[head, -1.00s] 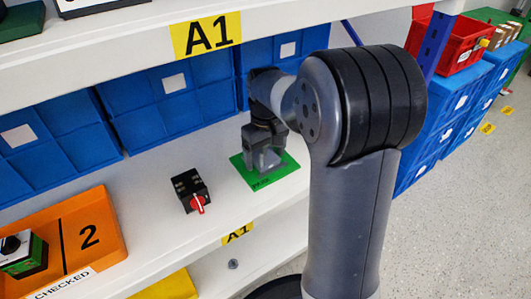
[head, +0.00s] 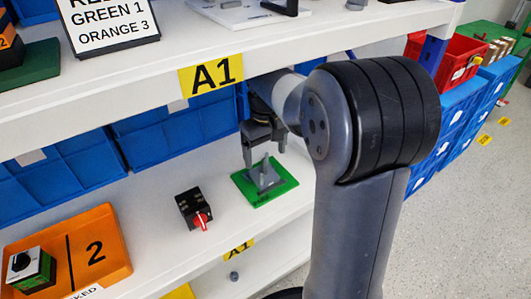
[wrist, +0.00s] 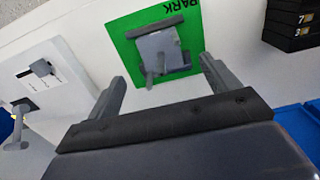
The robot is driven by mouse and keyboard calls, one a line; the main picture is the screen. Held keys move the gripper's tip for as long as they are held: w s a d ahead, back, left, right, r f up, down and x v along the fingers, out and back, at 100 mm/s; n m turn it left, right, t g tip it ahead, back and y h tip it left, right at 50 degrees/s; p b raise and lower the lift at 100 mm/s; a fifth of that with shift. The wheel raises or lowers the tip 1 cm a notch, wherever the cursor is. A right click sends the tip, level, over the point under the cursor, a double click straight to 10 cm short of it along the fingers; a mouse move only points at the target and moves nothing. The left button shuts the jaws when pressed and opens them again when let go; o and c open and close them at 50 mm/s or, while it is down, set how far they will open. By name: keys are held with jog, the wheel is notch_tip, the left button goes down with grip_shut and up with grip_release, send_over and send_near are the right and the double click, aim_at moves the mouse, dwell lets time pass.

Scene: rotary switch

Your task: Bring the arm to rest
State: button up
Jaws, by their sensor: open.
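My gripper (head: 264,150) is open and empty, above the green mat marked PARK (head: 286,187) on the A1 shelf. A grey piece with a flat plate and upright parts (head: 265,180) stands on that mat, just below my fingers. In the wrist view, my open fingers (wrist: 163,74) point toward the mat (wrist: 125,53), and the grey piece (wrist: 162,57) shows beyond and between them, apart from both. The black rotary switch with a red knob (head: 196,209) sits on the shelf left of the mat. My arm partly hides the right of the shelf.
An orange tray marked 2 (head: 106,249) holds a switch with a black knob (head: 27,268). Blue bins (head: 165,130) line the shelf's back. The upper shelf edge with the A1 label (head: 211,74) is close to my wrist. Bare shelf surrounds the switch.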

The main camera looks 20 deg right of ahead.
aim_at(266, 175)
jog(key=shift+f, duration=0.1)
notch_tip(266, 175, down, 7)
jog(key=b, duration=0.4)
jog(key=shift+f, duration=0.15)
jog(key=shift+r+p, duration=0.4)
jog(key=shift+r, duration=0.35)
notch_tip(266, 175, up, 6)
jog(key=p, duration=0.3)
jog(key=shift+f, duration=0.1)
notch_tip(266, 175, down, 8)
jog(key=b, duration=0.4)
notch_tip(266, 175, up, 3)
jog(key=shift+f+p, duration=0.15)
jog(key=shift+p, duration=0.6)
jog(key=shift+f+b, duration=0.25)
jog(key=shift+b, duration=0.55)
jog(key=shift+w+b, duration=0.1)
jog(key=shift+b, duration=0.7)
